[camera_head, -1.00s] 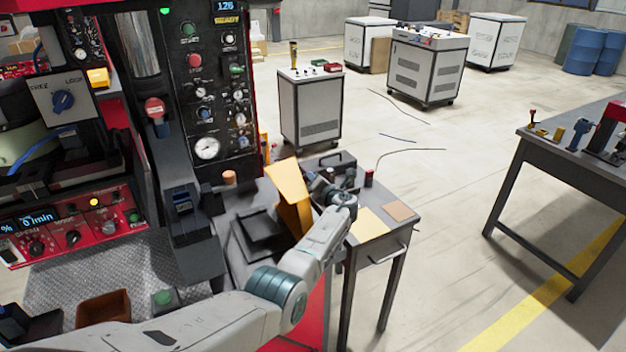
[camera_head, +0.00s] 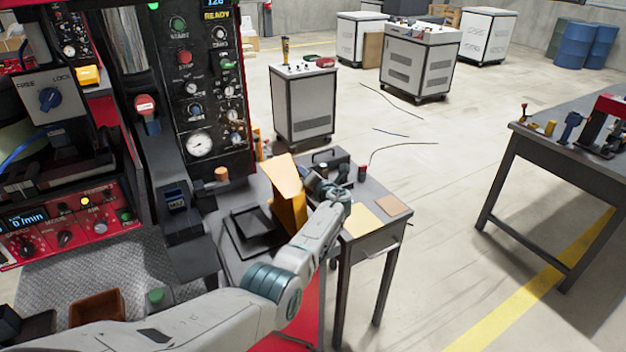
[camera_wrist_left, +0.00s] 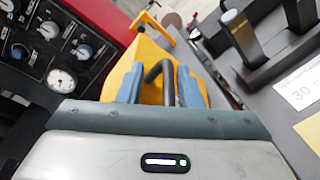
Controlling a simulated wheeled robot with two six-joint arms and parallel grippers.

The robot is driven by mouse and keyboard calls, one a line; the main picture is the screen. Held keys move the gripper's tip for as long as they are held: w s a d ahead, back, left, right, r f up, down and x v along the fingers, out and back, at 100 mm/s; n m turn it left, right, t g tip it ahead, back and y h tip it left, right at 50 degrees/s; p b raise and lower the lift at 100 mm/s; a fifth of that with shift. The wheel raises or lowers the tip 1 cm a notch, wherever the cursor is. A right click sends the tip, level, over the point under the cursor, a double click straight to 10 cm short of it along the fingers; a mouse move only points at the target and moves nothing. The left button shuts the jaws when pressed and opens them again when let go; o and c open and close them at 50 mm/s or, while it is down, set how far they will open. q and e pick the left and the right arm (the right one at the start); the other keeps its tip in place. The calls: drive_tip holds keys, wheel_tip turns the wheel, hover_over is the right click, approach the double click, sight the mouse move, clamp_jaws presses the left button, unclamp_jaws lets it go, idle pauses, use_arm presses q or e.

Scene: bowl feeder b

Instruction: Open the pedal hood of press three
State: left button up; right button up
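The yellow hood (camera_head: 287,180) stands tilted up beside a black pedal tray (camera_head: 250,232) at the right side of the red-and-black press. My left gripper (camera_head: 322,186) is at the hood's right side, small and partly hidden in the head view. In the left wrist view the yellow hood (camera_wrist_left: 153,55) lies just beyond my left gripper (camera_wrist_left: 160,88). A dark curved handle (camera_wrist_left: 168,85) stands between its two blue fingers. The fingers are apart, with a gap wider than the bar. My right gripper is not in view.
A small grey table (camera_head: 367,250) with a black case (camera_head: 328,160) stands right of the hood. The press's control panel (camera_head: 207,85) rises behind. A long workbench (camera_head: 545,150) is at the right. Open floor lies between the tables.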

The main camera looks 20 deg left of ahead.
use_arm(q)
drive_tip(key=shift+s+d, duration=0.25)
drive_tip(key=v, duration=1)
